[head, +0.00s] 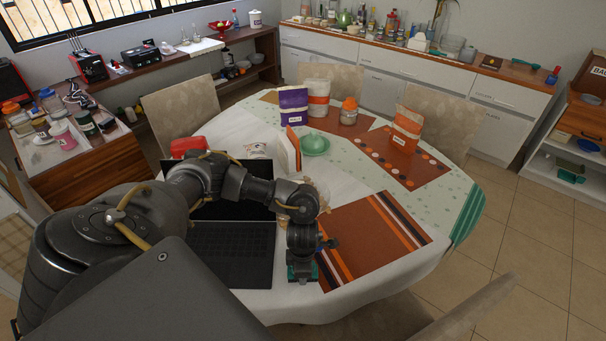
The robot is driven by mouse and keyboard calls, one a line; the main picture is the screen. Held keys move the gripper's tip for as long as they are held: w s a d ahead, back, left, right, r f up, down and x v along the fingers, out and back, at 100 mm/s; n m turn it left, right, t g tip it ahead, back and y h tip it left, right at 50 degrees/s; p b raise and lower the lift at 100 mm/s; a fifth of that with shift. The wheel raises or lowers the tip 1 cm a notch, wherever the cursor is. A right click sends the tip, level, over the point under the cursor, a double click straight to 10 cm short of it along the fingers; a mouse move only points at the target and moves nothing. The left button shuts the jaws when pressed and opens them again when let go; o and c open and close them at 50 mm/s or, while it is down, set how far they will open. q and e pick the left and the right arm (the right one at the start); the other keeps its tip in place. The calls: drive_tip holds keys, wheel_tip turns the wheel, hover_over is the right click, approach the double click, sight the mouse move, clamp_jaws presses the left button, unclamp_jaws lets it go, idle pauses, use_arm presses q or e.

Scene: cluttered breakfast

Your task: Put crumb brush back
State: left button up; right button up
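My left arm reaches in from the left over the black laptop (232,252). Its gripper (303,272) points down at the table (262,300), at the left edge of the brown striped placemat (365,240). A small teal piece (315,272) shows at the fingertips; it may be part of the crumb brush, but most of it is hidden. I cannot tell whether the fingers are shut on it. A small blue piece shows beside the wrist. My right gripper is not in view.
A purple bag (293,106), a white and orange canister (318,98), an orange bag (406,130), a jar (349,112) and a green juicer (315,144) stand at the back of the table. The striped placemat is clear. Chairs surround the table.

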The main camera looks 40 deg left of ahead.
use_arm(q)
drive_tip(key=shift+f, duration=0.2)
drive_tip(key=shift+f+b, duration=0.15)
drive_tip(key=shift+b, duration=0.15)
drive_tip(key=o, duration=0.9)
drive_tip(key=shift+o, duration=0.2)
